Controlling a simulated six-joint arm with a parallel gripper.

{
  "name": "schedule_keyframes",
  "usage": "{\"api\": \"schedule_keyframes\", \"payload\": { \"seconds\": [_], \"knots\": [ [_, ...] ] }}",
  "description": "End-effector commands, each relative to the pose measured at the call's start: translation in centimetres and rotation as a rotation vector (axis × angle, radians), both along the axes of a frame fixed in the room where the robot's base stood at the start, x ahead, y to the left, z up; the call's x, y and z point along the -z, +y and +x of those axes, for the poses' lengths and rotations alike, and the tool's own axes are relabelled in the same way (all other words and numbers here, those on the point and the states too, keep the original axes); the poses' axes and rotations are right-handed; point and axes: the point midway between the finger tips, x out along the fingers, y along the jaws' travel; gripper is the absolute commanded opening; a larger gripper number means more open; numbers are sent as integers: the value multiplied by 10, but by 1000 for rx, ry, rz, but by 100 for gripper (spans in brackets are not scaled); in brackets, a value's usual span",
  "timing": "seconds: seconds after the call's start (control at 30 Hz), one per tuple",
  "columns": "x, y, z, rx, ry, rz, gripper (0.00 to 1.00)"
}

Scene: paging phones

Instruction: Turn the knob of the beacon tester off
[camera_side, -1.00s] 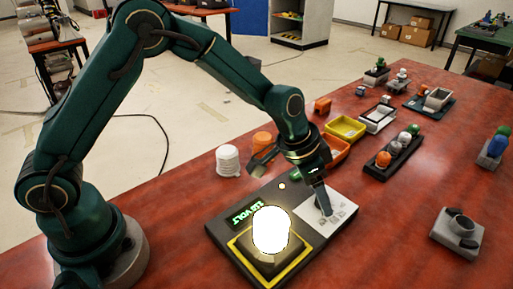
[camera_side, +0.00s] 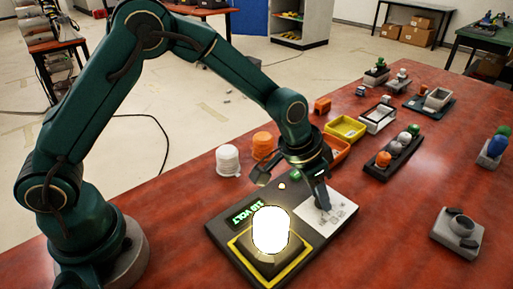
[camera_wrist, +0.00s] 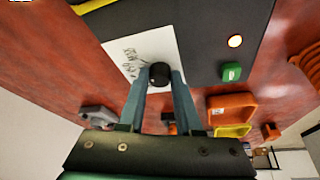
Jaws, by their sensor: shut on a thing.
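The beacon tester (camera_side: 222,232) is a dark panel on the red table with a lit green display (camera_side: 246,213) and a white plate (camera_side: 341,208). A beacon (camera_side: 270,230) glows bright white on its yellow-edged socket. In the wrist view, the black round knob (camera_wrist: 159,74) stands on the white plate between the fingertips of my gripper (camera_wrist: 159,82). My gripper (camera_side: 322,203) is shut on the knob, pointing down at the plate. In the side view the fingers hide the knob. Its pointer mark is not readable.
A small lit lamp (camera_wrist: 235,41) and a green button (camera_wrist: 231,72) are on the panel. White (camera_side: 228,160) and orange (camera_side: 262,145) stacked caps stand behind it. Orange and yellow bins (camera_side: 345,128) lie beyond. A grey fixture (camera_side: 457,232) sits at right, with bare table between.

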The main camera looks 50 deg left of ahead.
Motion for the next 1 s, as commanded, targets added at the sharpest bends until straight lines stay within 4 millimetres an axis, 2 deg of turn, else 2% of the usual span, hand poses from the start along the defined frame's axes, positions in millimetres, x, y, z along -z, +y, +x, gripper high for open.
{"api": "schedule_keyframes", "payload": {
  "seconds": [0.37, 1.0],
  "knots": [
    [-1, -4, 0, -296, -3, 2, 0],
    [-1, -9, 1, -905, -4, -1, 0]
  ]
}}
